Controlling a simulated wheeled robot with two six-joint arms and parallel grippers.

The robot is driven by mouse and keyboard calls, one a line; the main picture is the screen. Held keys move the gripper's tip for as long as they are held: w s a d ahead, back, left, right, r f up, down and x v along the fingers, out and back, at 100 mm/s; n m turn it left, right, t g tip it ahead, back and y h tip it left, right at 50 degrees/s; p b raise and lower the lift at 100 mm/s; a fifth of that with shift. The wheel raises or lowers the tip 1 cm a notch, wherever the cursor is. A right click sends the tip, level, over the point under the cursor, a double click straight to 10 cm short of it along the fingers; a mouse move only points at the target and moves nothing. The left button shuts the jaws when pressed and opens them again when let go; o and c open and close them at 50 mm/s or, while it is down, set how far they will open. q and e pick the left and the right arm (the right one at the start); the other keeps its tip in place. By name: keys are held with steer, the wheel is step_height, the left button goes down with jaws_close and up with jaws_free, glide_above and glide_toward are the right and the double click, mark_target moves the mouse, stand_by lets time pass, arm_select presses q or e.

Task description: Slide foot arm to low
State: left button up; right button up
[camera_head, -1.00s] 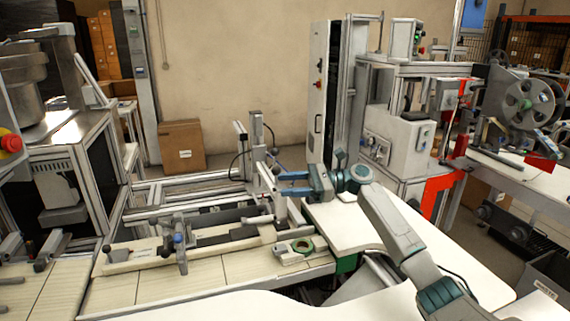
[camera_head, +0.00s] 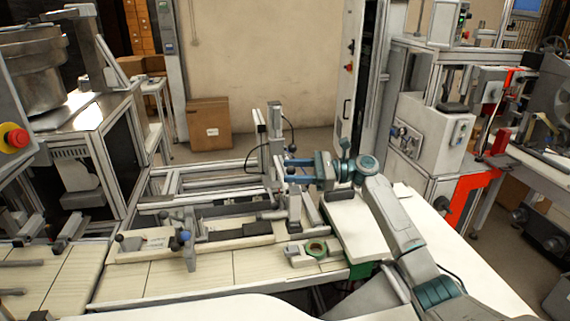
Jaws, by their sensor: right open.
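An upright metal fixture (camera_head: 276,148) stands at the back of the bench, with a vertical post and a slanted lower bar (camera_head: 294,204). I cannot tell for sure which of its parts is the foot arm. My right gripper (camera_head: 289,170) comes in from the right, its two blue fingers pointing left, one above the other. It is open, with its tips at the right side of the post. Whether the fingers touch or straddle a part there is too small to tell. My left gripper is not in view.
A pale tiled bench (camera_head: 160,279) with a low rail fixture (camera_head: 240,232) lies in front. A cardboard box (camera_head: 209,124) stands behind.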

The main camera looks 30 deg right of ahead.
mark_target(285, 185)
steer(key=shift+w+a+r, duration=0.15)
steer(key=shift+w+a, duration=0.15)
steer(key=shift+a, duration=0.3)
steer(key=shift+w+a+p, duration=0.2)
steer(key=shift+a+p, duration=0.15)
steer(key=shift+a, duration=0.3)
steer(key=shift+c, duration=0.9)
jaws_close()
step_height(285, 185, down, 5)
steer(key=shift+r+b, duration=0.1)
steer(key=shift+b, duration=1)
